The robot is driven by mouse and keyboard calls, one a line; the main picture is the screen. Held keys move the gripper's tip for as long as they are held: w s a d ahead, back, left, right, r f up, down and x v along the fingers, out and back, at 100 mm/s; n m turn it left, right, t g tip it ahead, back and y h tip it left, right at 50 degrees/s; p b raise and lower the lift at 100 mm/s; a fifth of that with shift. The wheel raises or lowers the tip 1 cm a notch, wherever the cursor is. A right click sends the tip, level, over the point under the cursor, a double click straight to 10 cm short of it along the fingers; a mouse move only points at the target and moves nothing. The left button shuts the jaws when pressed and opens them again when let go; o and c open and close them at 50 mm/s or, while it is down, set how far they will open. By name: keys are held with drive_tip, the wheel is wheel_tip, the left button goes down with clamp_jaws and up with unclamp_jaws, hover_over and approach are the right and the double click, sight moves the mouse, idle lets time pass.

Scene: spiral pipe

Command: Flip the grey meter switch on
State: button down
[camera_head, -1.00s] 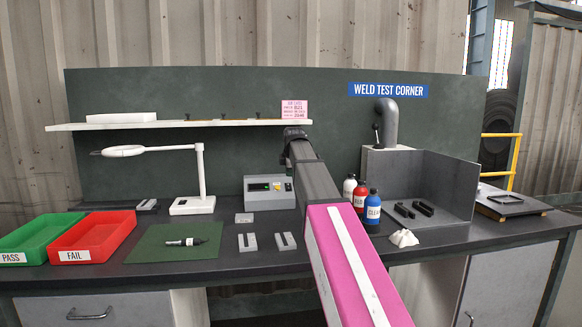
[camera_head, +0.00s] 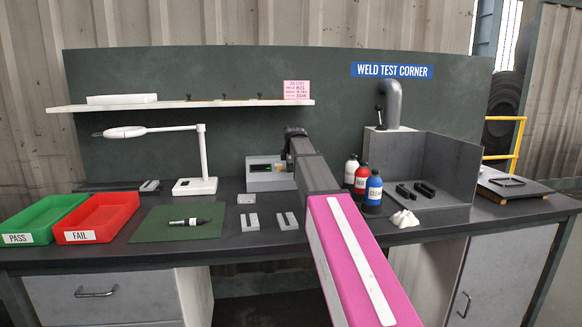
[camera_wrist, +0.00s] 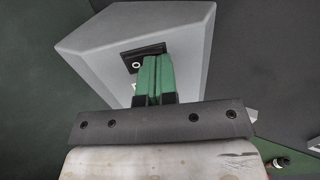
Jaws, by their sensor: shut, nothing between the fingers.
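The grey meter (camera_head: 262,180) is a box on the back of the bench, with a small dark display showing green. My arm's end covers its right part in the head view. In the wrist view the meter's grey casing (camera_wrist: 90,45) fills the upper middle. A black switch plate (camera_wrist: 132,56) with a white ring mark sits on that casing. My gripper (camera_wrist: 156,60) has its two green fingers together, empty, with the tips over the right part of the plate. The fingers hide part of the switch. I cannot tell whether the tips touch it or which way it is set.
A magnifier lamp (camera_head: 203,160) stands left of the meter. Small grey slotted blocks (camera_head: 250,222) lie in front. Several bottles (camera_head: 361,176) stand to the right of my arm. A shelf (camera_head: 190,106) runs above. Green (camera_head: 38,238) and red (camera_head: 80,237) trays lie at left.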

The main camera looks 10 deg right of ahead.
idle(0.4)
drive_tip(key=shift+r, duration=0.6)
drive_tip(key=shift+s+r, duration=0.1)
drive_tip(key=shift+r, duration=0.1)
drive_tip(key=s+f+v, duration=0.1)
drive_tip(key=s+v, duration=0.2)
drive_tip(key=v, duration=1)
drive_tip(key=shift+f, duration=0.2)
